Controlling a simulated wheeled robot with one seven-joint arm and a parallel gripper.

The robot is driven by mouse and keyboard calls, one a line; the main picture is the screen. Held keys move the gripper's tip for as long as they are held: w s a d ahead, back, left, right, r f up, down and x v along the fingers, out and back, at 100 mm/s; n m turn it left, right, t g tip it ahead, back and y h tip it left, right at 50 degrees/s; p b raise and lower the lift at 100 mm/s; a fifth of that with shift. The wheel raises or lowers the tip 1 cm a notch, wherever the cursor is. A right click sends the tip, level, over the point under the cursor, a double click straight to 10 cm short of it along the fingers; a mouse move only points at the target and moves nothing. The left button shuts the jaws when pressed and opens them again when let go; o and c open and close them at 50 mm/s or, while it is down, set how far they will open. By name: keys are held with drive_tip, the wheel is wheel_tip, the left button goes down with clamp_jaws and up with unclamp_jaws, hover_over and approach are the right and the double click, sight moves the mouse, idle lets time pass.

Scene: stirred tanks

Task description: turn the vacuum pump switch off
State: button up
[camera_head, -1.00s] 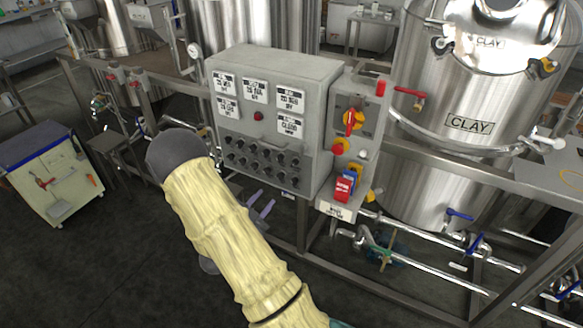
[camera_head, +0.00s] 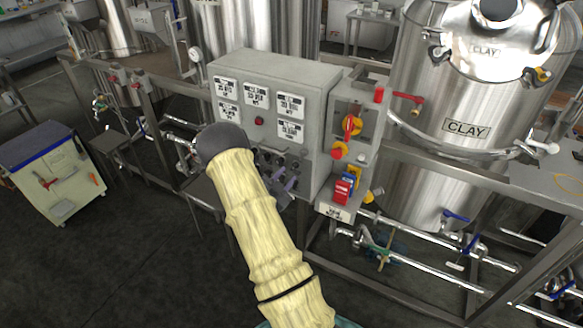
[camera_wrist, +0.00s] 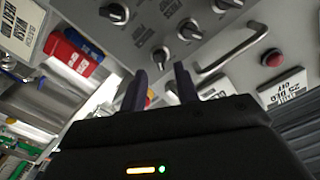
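A grey side panel carries a red-and-yellow rotary switch (camera_head: 352,124) and, below it, a red-and-blue switch block (camera_head: 344,186). A white label (camera_head: 334,212) sits beneath the block, but I cannot read it, so I cannot tell which one is the vacuum pump switch. The red-and-blue block also shows at the upper left of the wrist view (camera_wrist: 76,50). My gripper (camera_wrist: 160,90) is empty, with a gap between its two dark fingers. In the head view my gripper (camera_head: 287,184) is before the lower control box, left of the switch block.
The grey control box (camera_head: 318,100) has labels, a red button (camera_head: 259,121) and several black knobs (camera_wrist: 160,55). A bar handle (camera_wrist: 232,50) stands out near the knobs. Steel frame rails, pipes and a CLAY tank (camera_head: 440,100) are at right.

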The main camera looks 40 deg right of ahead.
sight(293, 169)
drive_tip(key=x, duration=0.4)
drive_tip(key=shift+w+d+p, duration=0.1)
drive_tip(key=shift+d+p, duration=0.05)
drive_tip(key=shift+p, duration=0.25)
clamp_jaws()
